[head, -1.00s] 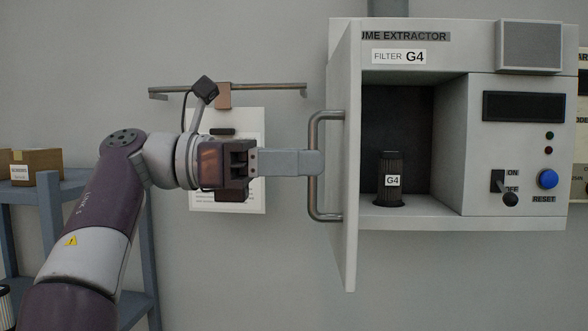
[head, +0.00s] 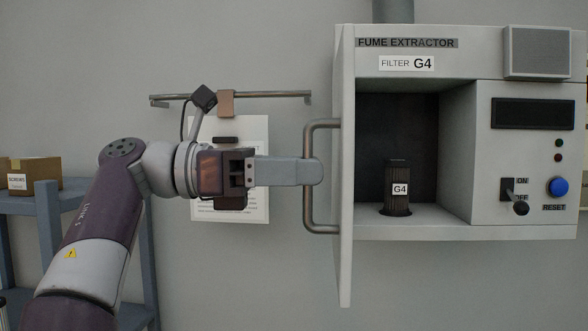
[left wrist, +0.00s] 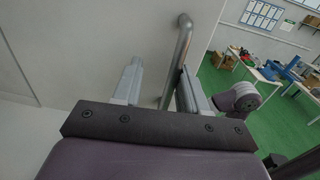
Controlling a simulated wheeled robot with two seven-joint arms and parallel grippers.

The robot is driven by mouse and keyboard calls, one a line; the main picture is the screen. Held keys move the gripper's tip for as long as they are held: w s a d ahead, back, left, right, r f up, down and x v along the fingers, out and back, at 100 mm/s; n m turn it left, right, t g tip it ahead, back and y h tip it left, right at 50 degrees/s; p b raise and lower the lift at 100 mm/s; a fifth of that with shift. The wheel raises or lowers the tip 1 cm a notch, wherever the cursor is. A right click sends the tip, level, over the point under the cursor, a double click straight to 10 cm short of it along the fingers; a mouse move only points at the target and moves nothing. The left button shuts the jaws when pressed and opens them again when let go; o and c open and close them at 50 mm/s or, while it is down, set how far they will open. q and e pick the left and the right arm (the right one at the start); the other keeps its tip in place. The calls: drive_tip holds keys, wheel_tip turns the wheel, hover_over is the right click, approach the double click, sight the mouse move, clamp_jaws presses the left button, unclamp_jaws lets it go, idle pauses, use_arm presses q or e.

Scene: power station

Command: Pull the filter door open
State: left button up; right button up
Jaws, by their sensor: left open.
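The filter door (head: 344,180) of the fume extractor stands swung wide open, seen nearly edge-on in the head view. Its grey bar handle (head: 312,130) is on the left face of the door; the handle also shows in the left wrist view (left wrist: 181,55). My left gripper (head: 314,171) is at the middle of the handle with its jaws open. In the left wrist view its two fingers (left wrist: 160,88) lie on either side of the handle; whether they touch it I cannot tell. My right gripper is not in view.
Inside the open compartment stands a dark filter (head: 398,190) labelled G4. Right of it are a switch (head: 507,189) and a blue reset button (head: 557,187). A wall rail (head: 270,95) and paper sheet (head: 258,210) are behind my arm. A blue shelf (head: 50,210) is at left.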

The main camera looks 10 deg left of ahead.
use_arm(q)
drive_tip(key=shift+s, duration=0.25)
drive_tip(key=shift+w+a+f, duration=0.1)
drive_tip(key=shift+a, duration=0.25)
drive_tip(key=s+a+p, duration=0.1)
drive_tip(key=s+a, duration=0.1)
drive_tip(key=a, duration=1)
drive_tip(key=shift+s, duration=0.1)
